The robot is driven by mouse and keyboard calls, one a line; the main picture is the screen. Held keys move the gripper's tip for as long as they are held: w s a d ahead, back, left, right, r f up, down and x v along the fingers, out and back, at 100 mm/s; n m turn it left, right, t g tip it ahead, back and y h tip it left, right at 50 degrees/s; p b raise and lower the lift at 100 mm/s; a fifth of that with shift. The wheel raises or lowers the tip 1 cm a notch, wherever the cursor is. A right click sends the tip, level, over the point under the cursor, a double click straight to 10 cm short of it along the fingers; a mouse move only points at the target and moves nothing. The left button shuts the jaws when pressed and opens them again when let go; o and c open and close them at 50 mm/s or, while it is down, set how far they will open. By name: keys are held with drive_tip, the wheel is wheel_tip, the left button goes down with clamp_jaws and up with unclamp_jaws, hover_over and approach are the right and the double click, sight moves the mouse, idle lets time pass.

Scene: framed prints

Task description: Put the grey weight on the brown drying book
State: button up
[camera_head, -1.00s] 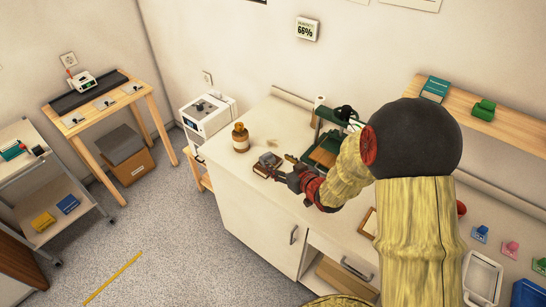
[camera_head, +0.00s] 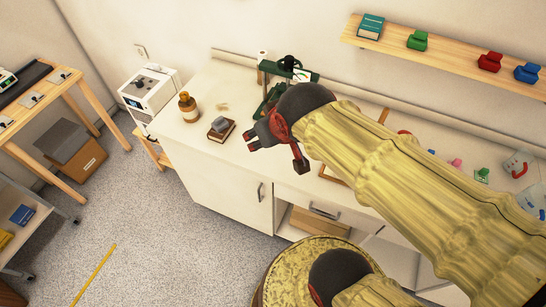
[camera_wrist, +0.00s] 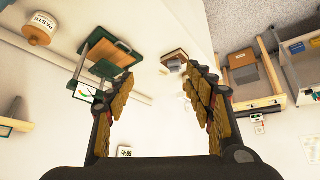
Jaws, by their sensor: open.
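The brown drying book (camera_head: 217,137) lies on the white counter near its front edge, left of my gripper. The grey weight (camera_head: 220,124) sits on top of the book. Both also show small in the wrist view, where the book (camera_wrist: 174,54) is beyond my fingertips and apart from them. My gripper (camera_head: 275,152) is open and empty, above the counter to the right of the book. In the wrist view my gripper (camera_wrist: 158,82) has its two fingers wide apart with nothing between them.
A wall shelf (camera_head: 455,58) holds a teal book and several coloured blocks.

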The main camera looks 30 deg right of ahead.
drive_tip(key=s+a+g+y, duration=0.1)
drive_tip(key=s+a, duration=0.1)
drive_tip(key=s, duration=0.5)
drive_tip(key=shift+s+a+r, duration=0.3)
drive_tip(key=shift+a+r, duration=0.1)
drive_tip(key=shift+r, duration=0.05)
idle(0.5)
